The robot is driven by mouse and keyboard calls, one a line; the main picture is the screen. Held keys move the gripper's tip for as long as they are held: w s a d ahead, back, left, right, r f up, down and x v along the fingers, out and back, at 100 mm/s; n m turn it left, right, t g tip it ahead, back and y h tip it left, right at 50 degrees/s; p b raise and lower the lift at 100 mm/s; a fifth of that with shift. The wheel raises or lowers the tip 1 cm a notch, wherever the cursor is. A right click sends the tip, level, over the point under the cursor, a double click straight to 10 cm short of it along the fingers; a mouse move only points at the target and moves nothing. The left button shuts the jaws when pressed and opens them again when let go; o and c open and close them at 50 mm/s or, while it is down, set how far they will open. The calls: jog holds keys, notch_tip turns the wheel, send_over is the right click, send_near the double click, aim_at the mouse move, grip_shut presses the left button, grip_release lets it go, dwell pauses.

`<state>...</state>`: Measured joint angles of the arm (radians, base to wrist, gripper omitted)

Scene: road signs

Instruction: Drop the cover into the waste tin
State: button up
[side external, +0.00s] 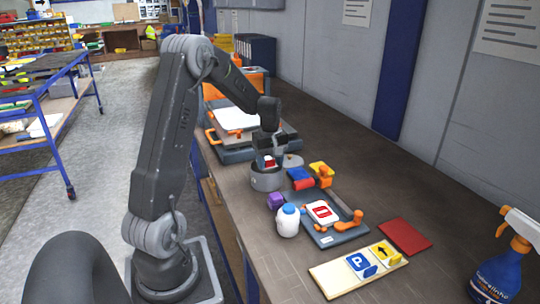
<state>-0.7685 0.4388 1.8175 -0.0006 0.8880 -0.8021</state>
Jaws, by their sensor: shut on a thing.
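My gripper (268,155) points down directly over the grey round waste tin (265,182). It is shut on the cover (270,163), which shows as a small red and white piece between the fingers at the level of the tin's mouth. The fingers and the tin's rim hide part of the cover, and I cannot tell how far inside the tin it is. The inside of the tin is mostly hidden.
Behind the tin is an orange and grey press (237,118). To the right are blue, red and yellow blocks (300,176), a purple block (275,200), a white bottle (288,221), a clamp board (345,234), a sign board (335,280), a red plate (404,236) and a spray bottle (500,270).

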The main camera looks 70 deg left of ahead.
jog(key=o, duration=1.3)
dwell(0.7)
jog(key=shift+r, duration=4.95)
